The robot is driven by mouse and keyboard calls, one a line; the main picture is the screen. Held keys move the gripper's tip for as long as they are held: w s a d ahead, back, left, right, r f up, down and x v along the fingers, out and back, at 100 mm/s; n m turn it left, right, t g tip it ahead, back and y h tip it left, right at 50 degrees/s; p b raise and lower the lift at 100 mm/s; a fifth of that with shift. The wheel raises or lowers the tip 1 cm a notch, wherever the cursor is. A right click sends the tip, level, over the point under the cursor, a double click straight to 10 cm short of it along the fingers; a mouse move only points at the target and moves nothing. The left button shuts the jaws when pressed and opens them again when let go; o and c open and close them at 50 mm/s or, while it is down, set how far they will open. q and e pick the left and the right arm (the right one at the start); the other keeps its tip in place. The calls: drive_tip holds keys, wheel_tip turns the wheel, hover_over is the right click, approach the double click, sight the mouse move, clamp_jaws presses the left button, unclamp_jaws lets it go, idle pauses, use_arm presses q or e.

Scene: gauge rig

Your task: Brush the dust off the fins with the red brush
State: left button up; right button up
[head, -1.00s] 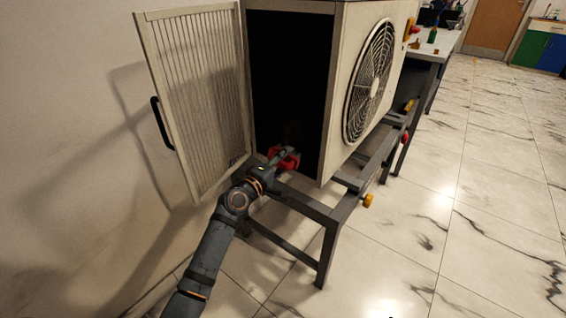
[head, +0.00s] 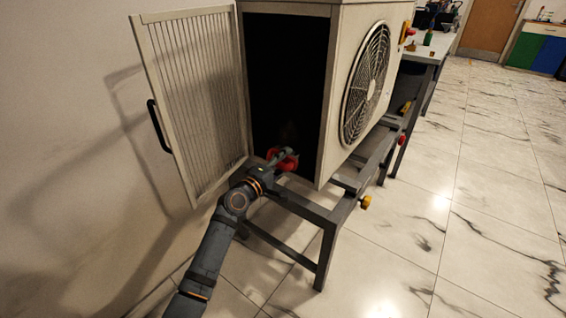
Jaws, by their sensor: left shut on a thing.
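The red brush (head: 287,161) is at the lower part of the dark opening in the cabinet (head: 328,95). My left gripper (head: 281,158) is shut on it, at the bottom front edge of the opening. The fins and any dust inside cannot be made out in the dark interior (head: 285,75). The slatted door (head: 190,100) stands open to the left of the opening. My right gripper is not in view.
The cabinet, with a round fan grille (head: 366,84) on its side, rests on a grey metal frame (head: 325,212) with yellow and red knobs. A black door handle (head: 159,125) faces the wall side. A workbench (head: 430,45) stands behind. The marble floor at right is clear.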

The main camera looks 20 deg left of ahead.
sight(294, 121)
use_arm(q)
drive_tip(key=shift+w+d, duration=0.2)
drive_tip(key=shift+w, duration=0.4)
drive_tip(key=shift+r, duration=0.1)
wheel_tip(294, 121, up, 4)
drive_tip(key=p, duration=0.4)
drive_tip(key=shift+s, duration=0.15)
wheel_tip(294, 121, up, 4)
drive_tip(key=p, duration=0.3)
drive_tip(key=shift+p, duration=0.3)
drive_tip(key=shift+r+p, duration=1.85)
drive_tip(key=shift+p, duration=0.05)
drive_tip(key=shift+f, duration=0.1)
drive_tip(key=shift+w, duration=0.2)
